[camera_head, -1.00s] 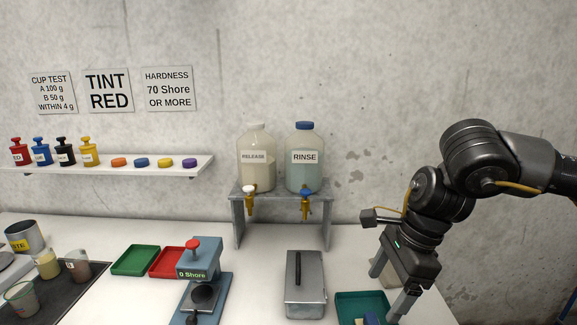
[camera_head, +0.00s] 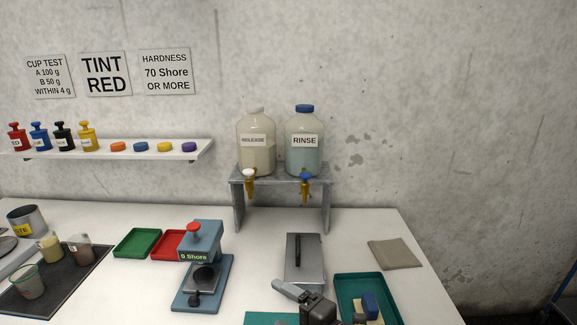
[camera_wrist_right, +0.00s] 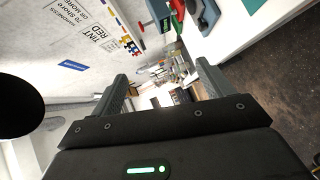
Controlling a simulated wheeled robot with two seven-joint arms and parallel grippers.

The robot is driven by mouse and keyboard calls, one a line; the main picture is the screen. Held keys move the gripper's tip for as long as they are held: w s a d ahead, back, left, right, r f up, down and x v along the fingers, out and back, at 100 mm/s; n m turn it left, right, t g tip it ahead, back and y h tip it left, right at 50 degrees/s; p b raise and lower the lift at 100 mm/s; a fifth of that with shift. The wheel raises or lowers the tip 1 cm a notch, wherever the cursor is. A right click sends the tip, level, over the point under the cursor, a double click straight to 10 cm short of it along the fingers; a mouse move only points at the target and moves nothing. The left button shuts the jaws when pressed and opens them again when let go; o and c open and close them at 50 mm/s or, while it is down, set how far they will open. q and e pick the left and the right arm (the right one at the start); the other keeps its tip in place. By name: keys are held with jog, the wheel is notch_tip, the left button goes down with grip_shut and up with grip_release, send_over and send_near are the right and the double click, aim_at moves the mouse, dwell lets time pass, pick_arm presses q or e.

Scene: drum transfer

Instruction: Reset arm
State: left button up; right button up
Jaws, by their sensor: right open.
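My right gripper (camera_head: 300,296) shows at the bottom middle of the head view, in front of the grey lidded metal box, with only part of it in frame. In the right wrist view its two dark fingers (camera_wrist_right: 162,82) stand wide apart with nothing between them. My left gripper is in neither view.
A teal tray (camera_head: 345,284) holding a blue-topped block is right of the gripper. The metal box (camera_head: 313,265), hardness tester (camera_head: 218,285) and folded cloth (camera_head: 395,253) stand on the white table. Dispensers (camera_head: 305,150) stand on a raised stand behind.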

jog(key=s+d+f+m+h, duration=0.2)
jog(key=d+f+m+h, duration=0.3)
jog(key=d+f+m, duration=0.4)
jog(key=s+d+f+m+g+h, duration=0.3)
jog(key=s+d+f+m+g, duration=0.1)
jog(key=s+d+f+m, duration=0.5)
jog(key=s+d+f+m+g+h, duration=0.35)
jog(key=s+d+f+m, duration=0.3)
jog(key=s, duration=0.45)
notch_tip(320, 180, down, 31)
jog(key=b, duration=0.8)
jog(key=s+d+f+g+b, duration=0.1)
jog(key=s+d+f+b, duration=0.1)
jog(key=s+f, duration=0.6)
jog(key=s+d+f+n+g+b, duration=0.1)
jog(key=s+d+f+b, duration=0.2)
jog(key=s+f, duration=0.6)
jog(key=shift+s+f+b, duration=0.15)
jog(key=shift+f+b, duration=0.85)
jog(key=shift+f, duration=3.2)
jog(key=shift+h, duration=0.25)
